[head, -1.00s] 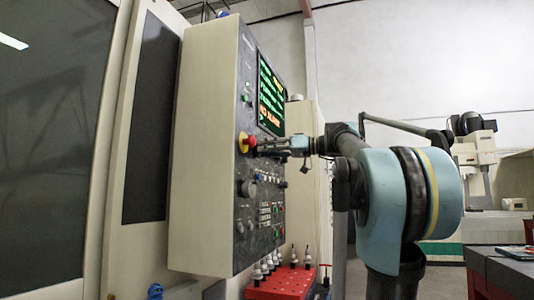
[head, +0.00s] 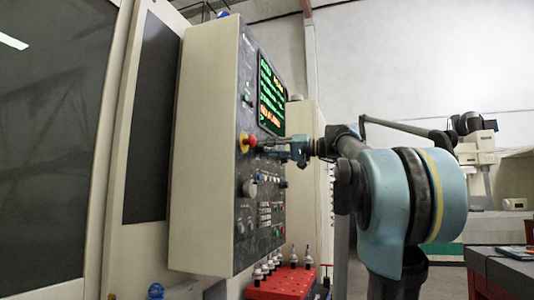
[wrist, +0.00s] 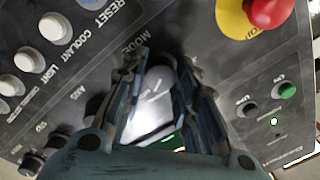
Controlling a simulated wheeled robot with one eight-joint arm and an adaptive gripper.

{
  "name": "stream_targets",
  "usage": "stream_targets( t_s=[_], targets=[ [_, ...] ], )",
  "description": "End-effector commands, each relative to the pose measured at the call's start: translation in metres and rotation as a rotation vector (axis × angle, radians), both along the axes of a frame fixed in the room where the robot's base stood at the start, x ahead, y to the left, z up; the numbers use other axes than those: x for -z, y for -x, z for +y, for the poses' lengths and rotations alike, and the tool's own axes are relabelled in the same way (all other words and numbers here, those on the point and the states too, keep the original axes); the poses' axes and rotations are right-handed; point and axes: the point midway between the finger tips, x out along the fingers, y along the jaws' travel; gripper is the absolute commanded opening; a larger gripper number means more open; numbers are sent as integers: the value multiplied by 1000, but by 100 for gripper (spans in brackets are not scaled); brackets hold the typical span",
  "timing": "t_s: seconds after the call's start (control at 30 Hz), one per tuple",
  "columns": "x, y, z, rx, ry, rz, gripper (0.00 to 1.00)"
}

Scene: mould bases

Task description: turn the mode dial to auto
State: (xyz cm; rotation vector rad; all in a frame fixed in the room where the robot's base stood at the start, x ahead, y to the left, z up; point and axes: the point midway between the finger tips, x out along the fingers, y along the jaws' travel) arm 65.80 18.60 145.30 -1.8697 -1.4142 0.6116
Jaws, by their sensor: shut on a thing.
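In the head view my gripper (head: 262,146) reaches the face of the control panel (head: 245,205) from the right, and the dial cannot be made out there.
A red stop button on a yellow base (wrist: 268,10) is close by; it also shows in the head view (head: 246,140). White push buttons (wrist: 30,60) line the panel's left in the wrist view. A red tool rack (head: 285,284) stands below the panel.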

Motion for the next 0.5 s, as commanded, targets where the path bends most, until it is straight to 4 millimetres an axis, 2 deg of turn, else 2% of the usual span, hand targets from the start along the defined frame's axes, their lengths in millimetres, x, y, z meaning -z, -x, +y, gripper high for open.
stream_targets(
  t_s=[0.47,0.5],
  targets=[
    [3,-2,-1,6,0,15,4],
    [3,-2,-1,6,1,14,34]
  ],
)
